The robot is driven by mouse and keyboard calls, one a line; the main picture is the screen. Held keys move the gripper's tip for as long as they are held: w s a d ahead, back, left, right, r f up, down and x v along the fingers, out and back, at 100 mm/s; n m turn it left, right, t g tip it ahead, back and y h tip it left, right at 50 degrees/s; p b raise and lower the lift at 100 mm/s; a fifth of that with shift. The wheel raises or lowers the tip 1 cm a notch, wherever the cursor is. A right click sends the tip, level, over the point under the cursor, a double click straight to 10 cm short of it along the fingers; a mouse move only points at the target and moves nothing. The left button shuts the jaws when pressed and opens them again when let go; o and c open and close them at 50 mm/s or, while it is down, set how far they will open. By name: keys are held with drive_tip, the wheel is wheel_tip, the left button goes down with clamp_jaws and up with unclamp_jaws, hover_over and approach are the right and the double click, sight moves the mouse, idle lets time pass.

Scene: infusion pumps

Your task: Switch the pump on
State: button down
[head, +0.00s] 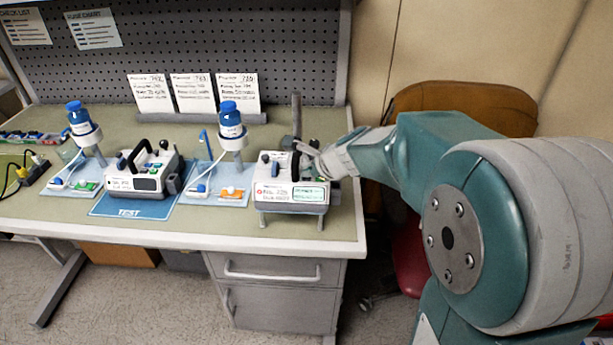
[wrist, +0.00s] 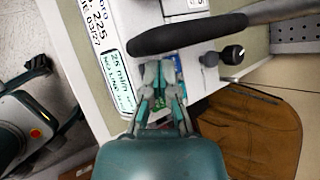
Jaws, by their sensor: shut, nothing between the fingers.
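The white pump (head: 275,192) stands at the right end of the bench, with a label and a lit screen (head: 308,194) on its front. In the wrist view the screen (wrist: 116,82) shows dark text on pale green, beside the label (wrist: 96,25). A black handle (wrist: 190,34) crosses the pump, and a black knob (wrist: 233,54) sits at its side. My gripper (wrist: 161,72) is shut and empty, its fingertips over the pump beside the screen. Green and blue parts show around the fingers, which partly hide them; I cannot tell whether they touch. The head view shows my gripper (head: 318,158) at the pump's right side.
Another pump (head: 135,184) stands on the blue TEST mat (head: 128,209). Blue-capped bottles (head: 230,119) on stands and small trays (head: 232,196) are to the left. Cards (head: 193,93) stand behind. A brown chair (head: 455,105) is beyond my arm.

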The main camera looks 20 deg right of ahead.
drive_tip(key=shift+r, duration=0.7)
drive_tip(key=shift+r, duration=2.5)
drive_tip(key=shift+s+a+r+n, duration=0.15)
drive_tip(key=shift+s+n, duration=0.15)
drive_tip(key=shift+s, duration=0.05)
drive_tip(key=s+f+n+g+h, duration=0.1)
drive_tip(key=s+n+g+h, duration=0.1)
drive_tip(key=s+n, duration=1.9)
drive_tip(key=s+h, duration=0.1)
drive_tip(key=s, duration=0.4)
drive_tip(key=shift+s+f+n+g+h, duration=0.25)
drive_tip(key=shift+f+n+g+h, duration=0.05)
drive_tip(key=shift+f+g+h, duration=0.1)
